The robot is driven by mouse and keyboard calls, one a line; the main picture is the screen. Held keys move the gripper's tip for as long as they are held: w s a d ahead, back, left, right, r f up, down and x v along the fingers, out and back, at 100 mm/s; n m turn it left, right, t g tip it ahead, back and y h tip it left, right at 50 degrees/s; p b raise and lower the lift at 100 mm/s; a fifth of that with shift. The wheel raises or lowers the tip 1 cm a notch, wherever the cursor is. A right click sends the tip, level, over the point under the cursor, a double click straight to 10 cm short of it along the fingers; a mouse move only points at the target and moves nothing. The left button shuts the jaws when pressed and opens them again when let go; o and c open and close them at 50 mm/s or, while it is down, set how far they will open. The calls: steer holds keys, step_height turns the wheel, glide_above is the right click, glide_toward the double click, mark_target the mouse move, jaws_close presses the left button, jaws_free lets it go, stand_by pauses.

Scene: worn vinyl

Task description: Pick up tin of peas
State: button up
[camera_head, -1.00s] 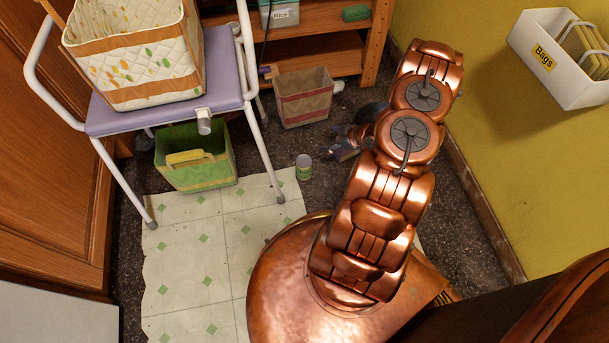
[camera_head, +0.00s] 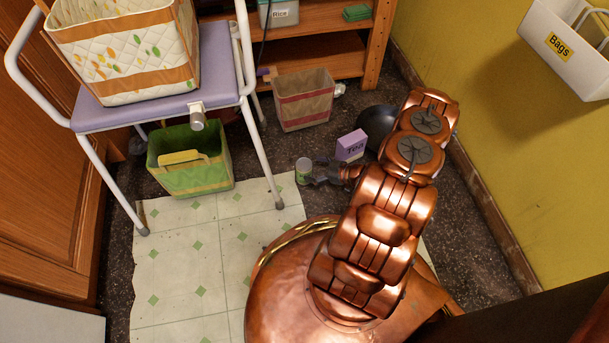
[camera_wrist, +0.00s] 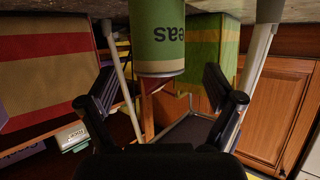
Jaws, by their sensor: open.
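The tin of peas (camera_head: 302,176) stands upright on the dark floor, just beyond the corner of the pale tiled vinyl, in the head view. In the wrist view, which is upside down, the green tin (camera_wrist: 157,38) shows the letters "eas" and sits centred just ahead of the fingers. My gripper (camera_head: 318,180) is low beside the tin, on its right in the head view. In the wrist view my gripper (camera_wrist: 160,80) has its two dark fingers spread wide with nothing between them. The tin appears apart from both fingers.
A purple tea box (camera_head: 351,145) and a dark round object (camera_head: 376,127) are close behind my gripper. A green bin (camera_head: 190,162) stands under the lilac stool (camera_head: 160,110), whose leg ends left of the tin. A striped bin (camera_head: 302,103) stands behind, before wooden shelves (camera_head: 320,62).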

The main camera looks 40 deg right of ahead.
mark_target(304, 166)
steer(key=shift+b+x, duration=1)
steer(key=shift+x, duration=1.25)
steer(key=shift+r, duration=0.1)
jaws_close()
